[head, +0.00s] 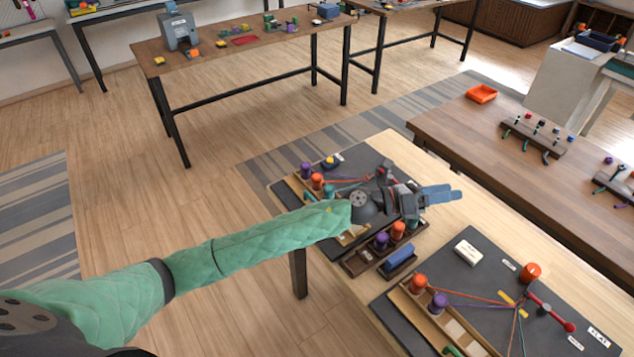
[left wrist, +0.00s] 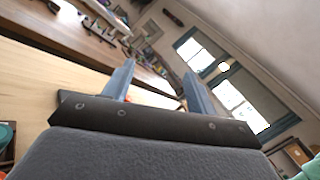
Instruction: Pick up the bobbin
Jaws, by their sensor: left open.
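My left gripper (head: 442,194) reaches over the work table with its blue fingers apart and nothing seen between them. In the left wrist view the two fingers (left wrist: 160,88) stand apart, pointing out across the table. Several bobbins are in view. An orange bobbin (head: 530,272) stands on the near dark mat. Another orange one (head: 418,284) and a purple one (head: 438,303) are at the near wooden rack. A purple (head: 381,241) and an orange bobbin (head: 398,231) sit in the middle tray, below my gripper. I cannot tell which bobbin is meant. My right gripper is not in view.
A far board with more bobbins (head: 306,170) is partly hidden by my left arm.

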